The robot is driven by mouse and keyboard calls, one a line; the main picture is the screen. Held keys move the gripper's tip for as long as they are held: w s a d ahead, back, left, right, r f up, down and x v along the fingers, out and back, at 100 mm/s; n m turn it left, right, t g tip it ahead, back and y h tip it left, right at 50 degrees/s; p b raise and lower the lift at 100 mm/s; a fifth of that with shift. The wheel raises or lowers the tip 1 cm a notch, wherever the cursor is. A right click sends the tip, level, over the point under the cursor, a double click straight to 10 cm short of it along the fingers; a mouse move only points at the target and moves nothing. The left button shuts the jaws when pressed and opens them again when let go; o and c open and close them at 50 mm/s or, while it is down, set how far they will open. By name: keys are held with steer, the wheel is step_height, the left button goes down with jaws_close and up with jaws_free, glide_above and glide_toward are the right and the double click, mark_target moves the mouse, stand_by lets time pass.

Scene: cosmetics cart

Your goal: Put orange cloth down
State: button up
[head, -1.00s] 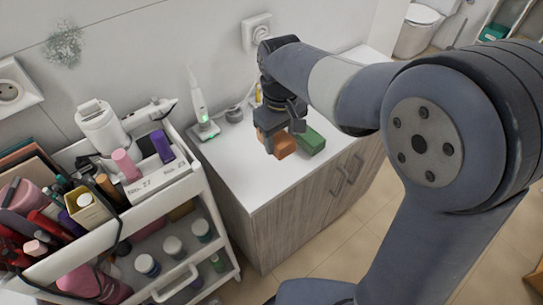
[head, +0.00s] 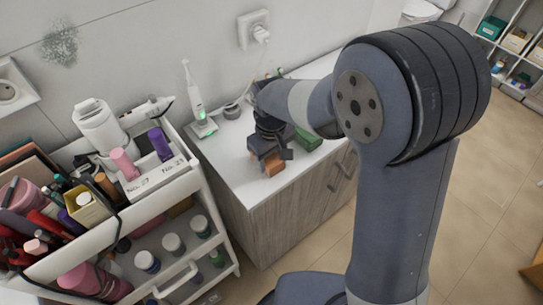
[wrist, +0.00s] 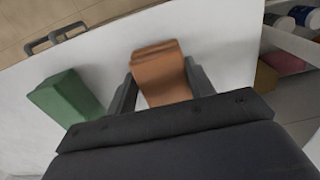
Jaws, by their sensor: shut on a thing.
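The orange cloth (wrist: 160,75) is a folded block between my gripper's two fingers in the wrist view. My gripper (wrist: 160,92) is shut on it. In the head view the orange cloth (head: 274,164) shows below my gripper (head: 268,153), low over the white cabinet top (head: 228,152) near its front edge. I cannot tell whether the cloth touches the top. A green folded cloth (head: 307,141) lies on the top to the right; it also shows left of my gripper in the wrist view (wrist: 66,98).
An electric toothbrush (head: 195,92) stands on its base at the back left of the top. A loaded cosmetics cart (head: 172,180) stands to the left of the cabinet. White surface in front and left of the gripper is clear.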

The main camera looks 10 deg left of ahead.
mark_target(272, 158)
steer(key=o, duration=0.9)
step_height(272, 158, up, 12)
steer(key=shift+f, duration=0.1)
step_height(272, 158, down, 11)
steer(key=shift+f, duration=0.2)
steer(key=shift+w+a+r, duration=0.1)
steer(key=shift+r, duration=2.2)
